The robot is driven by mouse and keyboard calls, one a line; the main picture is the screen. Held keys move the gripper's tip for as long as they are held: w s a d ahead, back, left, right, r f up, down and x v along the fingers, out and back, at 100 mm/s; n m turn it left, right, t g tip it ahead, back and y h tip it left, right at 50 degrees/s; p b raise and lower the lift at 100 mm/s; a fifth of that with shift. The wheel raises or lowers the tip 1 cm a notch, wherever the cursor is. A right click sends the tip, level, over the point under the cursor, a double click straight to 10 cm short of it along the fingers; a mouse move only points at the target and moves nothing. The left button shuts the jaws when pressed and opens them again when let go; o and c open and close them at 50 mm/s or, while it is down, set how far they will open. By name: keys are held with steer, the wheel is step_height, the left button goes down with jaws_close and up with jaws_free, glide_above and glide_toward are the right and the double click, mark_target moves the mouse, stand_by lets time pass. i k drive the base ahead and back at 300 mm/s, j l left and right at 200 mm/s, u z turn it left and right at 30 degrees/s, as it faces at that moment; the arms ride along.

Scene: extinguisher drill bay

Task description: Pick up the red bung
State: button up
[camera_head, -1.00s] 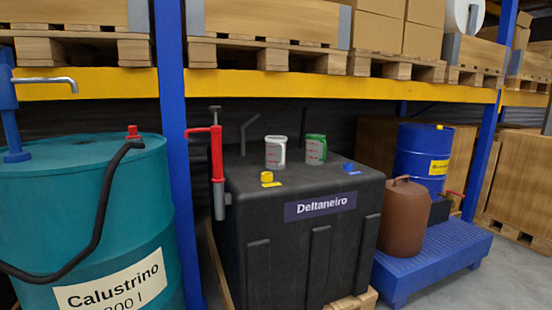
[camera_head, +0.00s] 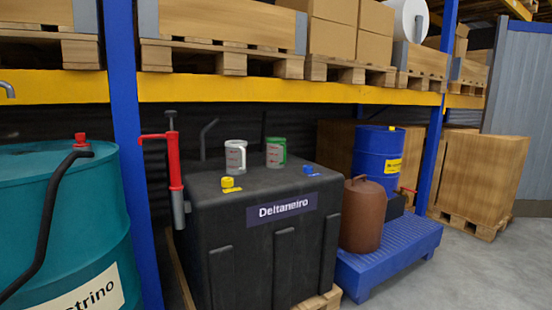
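A small red bung (camera_head: 81,140) sits on top of the teal drum (camera_head: 95,240) at the left of the picture. The black hose (camera_head: 45,215) bends close by it; I cannot tell whether they touch. The drum is cut off by the left edge and its label is only partly in view. My gripper does not show in this view.
A blue rack post (camera_head: 127,150) stands right of the drum. Beyond it is a black tank (camera_head: 265,250) with a red hand pump (camera_head: 174,165), two jugs and yellow and blue caps on top. A yellow beam (camera_head: 230,88) spans above. Grey floor (camera_head: 470,265) is clear at right.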

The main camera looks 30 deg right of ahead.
mark_target(80, 138)
steer(key=i+u, duration=0.1)
steer(key=i, duration=0.65)
steer(key=i+u, duration=0.1)
steer(key=i, duration=0.6)
steer(key=i+l+u, duration=0.1)
steer(key=i, duration=0.65)
steer(key=l, duration=0.1)
